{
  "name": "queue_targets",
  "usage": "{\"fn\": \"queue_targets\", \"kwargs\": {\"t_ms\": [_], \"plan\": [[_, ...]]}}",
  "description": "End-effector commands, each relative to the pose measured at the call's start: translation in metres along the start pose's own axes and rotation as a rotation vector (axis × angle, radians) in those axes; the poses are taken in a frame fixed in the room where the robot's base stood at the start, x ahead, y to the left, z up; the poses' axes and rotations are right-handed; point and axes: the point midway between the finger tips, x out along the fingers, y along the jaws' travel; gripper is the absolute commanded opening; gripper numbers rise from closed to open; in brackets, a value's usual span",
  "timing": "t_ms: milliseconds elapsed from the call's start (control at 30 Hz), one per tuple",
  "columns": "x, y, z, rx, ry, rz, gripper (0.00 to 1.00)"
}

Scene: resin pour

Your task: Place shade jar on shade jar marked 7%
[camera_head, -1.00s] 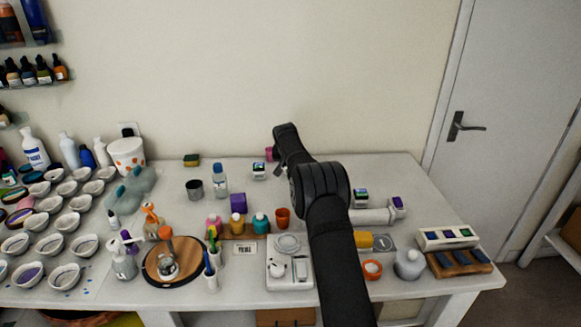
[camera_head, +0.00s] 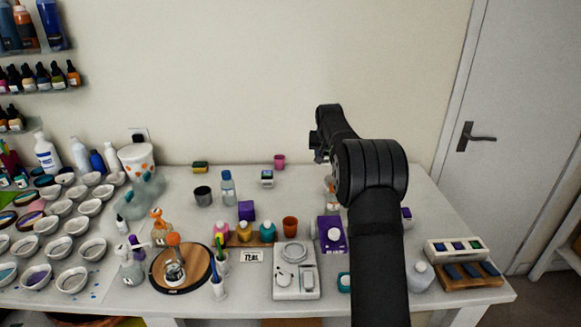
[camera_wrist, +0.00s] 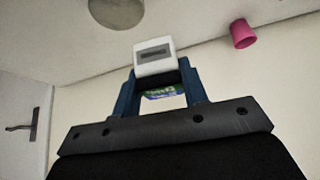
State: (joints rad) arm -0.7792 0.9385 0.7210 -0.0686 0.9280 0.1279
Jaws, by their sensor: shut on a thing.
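My gripper (camera_wrist: 158,82) is shut on a shade jar (camera_wrist: 154,66) in the wrist view. The jar shows a white end with a dark slot and a blue-green patch between the blue fingers. In the head view my gripper (camera_head: 320,146) is raised near the back wall, right of a small white jar with a dark label (camera_head: 267,179). That jar stands on the table. A purple-topped piece (camera_head: 407,214) shows just right of my arm. I cannot read a 7% mark on anything.
A pink cup (camera_head: 280,161) stands at the back and also shows in the wrist view (camera_wrist: 243,34). A swatch rack (camera_head: 455,250) is at right.

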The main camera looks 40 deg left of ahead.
Motion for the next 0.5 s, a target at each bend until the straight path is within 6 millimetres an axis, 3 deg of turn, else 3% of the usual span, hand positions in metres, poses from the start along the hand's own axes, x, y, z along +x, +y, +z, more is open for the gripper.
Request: {"fn": "queue_targets", "kwargs": {"t_ms": [300, 500], "plan": [[-0.035, -0.068, -0.013, -0.3, -0.001, -0.196, 0.15], [-0.046, -0.092, -0.016, -0.406, 0.012, -0.265, 0.15]]}}
